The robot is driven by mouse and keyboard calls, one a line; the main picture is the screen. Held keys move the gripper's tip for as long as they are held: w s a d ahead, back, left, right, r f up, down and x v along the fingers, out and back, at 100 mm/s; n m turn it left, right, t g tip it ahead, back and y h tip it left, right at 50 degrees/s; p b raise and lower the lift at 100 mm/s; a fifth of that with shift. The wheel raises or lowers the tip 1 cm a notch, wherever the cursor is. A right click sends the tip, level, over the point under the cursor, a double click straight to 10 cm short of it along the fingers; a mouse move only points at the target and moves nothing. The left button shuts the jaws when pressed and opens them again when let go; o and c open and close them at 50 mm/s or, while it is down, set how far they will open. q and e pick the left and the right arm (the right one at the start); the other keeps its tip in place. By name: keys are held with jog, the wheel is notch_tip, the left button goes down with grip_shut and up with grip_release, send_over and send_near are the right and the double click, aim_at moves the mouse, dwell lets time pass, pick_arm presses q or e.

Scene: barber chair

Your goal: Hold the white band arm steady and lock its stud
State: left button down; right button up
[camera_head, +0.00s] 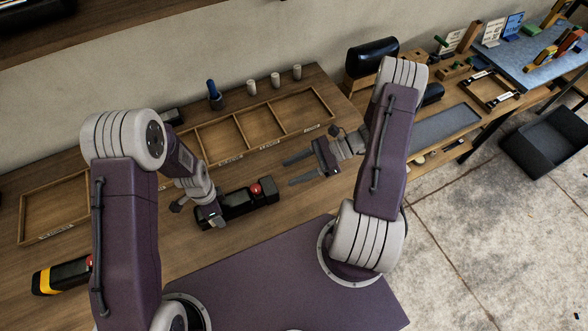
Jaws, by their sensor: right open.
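A black arm (240,203) with a red stud (256,189) lies on the wooden bench between my two grippers. I cannot clearly make out a white band on it; my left gripper hides part of its left end. My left gripper (213,218) points down at that left end, touching or just over it; whether its jaws are closed is unclear. My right gripper (288,171) is open and empty, its two fingers pointing left, above the bench to the right of and a little beyond the red stud. A second black arm with a yellow band (42,281) lies at the far left.
A compartmented wooden tray (238,138) sits behind the black arm, with a blue-topped item (214,95) and several pale cylinders beyond it. Another wooden tray (55,207) is at left. A black headrest-like cushion (373,57) stands at the back right. A dark bin (548,142) is on the floor.

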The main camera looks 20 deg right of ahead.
jog(key=shift+c, duration=1.3)
jog(key=n+g+h, duration=0.3)
jog(key=n+h, duration=0.2)
jog(key=h, duration=0.4)
send_near(256, 187)
jog(key=x, duration=0.8)
jog(key=shift+f, duration=0.25)
grip_shut()
